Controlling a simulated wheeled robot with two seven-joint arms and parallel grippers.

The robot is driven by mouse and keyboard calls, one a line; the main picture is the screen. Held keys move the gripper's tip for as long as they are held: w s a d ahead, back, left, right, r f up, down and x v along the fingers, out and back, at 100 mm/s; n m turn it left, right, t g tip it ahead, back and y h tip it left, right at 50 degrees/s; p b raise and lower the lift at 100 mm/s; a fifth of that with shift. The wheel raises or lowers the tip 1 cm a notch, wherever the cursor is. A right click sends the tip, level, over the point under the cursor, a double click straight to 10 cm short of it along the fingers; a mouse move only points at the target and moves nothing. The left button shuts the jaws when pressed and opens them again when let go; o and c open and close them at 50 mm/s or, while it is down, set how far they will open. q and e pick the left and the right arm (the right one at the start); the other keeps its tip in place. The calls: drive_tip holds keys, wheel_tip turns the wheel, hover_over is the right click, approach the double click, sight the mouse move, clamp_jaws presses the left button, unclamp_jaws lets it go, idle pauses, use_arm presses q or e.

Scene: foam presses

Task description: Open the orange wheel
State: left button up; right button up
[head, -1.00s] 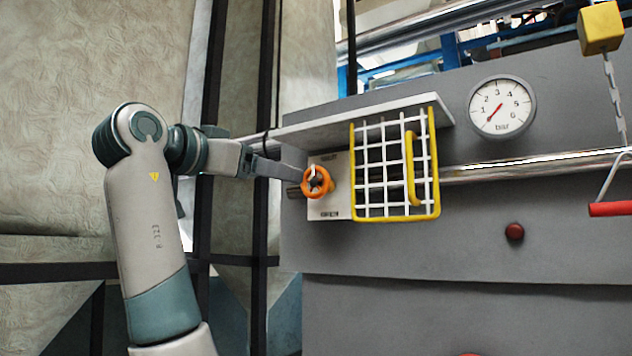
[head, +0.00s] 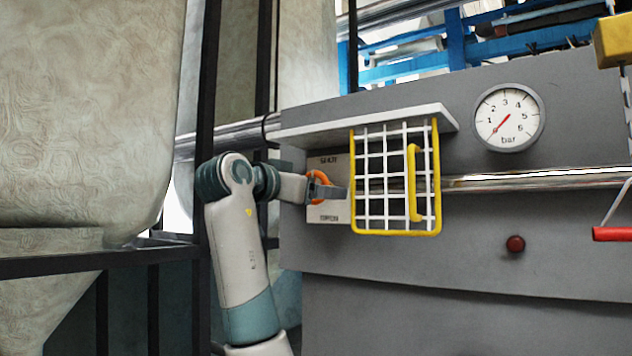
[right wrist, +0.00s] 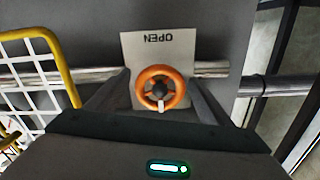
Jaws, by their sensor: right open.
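The orange wheel (head: 318,178) sits on a pale plate (head: 328,217) on the grey press front, partly hidden by my right gripper (head: 335,192) in the head view. The right wrist view shows the wheel (right wrist: 160,72) nearly face on, with a dark hub and a white mark on its lower rim there. The plate (right wrist: 132,42) reads OPEN, upside down in that view. My right gripper (right wrist: 160,88) is open, with one finger on each side of the wheel. I cannot tell whether the fingers touch the rim. My left gripper is not in view.
A white wire guard with a yellow frame (head: 437,180) stands close right of the wheel in the head view. A grey shelf (head: 360,122) juts out above. A shiny pipe (head: 530,180) runs behind. A gauge (head: 509,117) and red button (head: 515,244) are farther right.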

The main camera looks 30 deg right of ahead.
drive_tip(key=shift+w+d, duration=0.1)
drive_tip(key=shift+d, duration=0.05)
drive_tip(key=c, duration=1.1)
drive_tip(key=shift+o, duration=0.2)
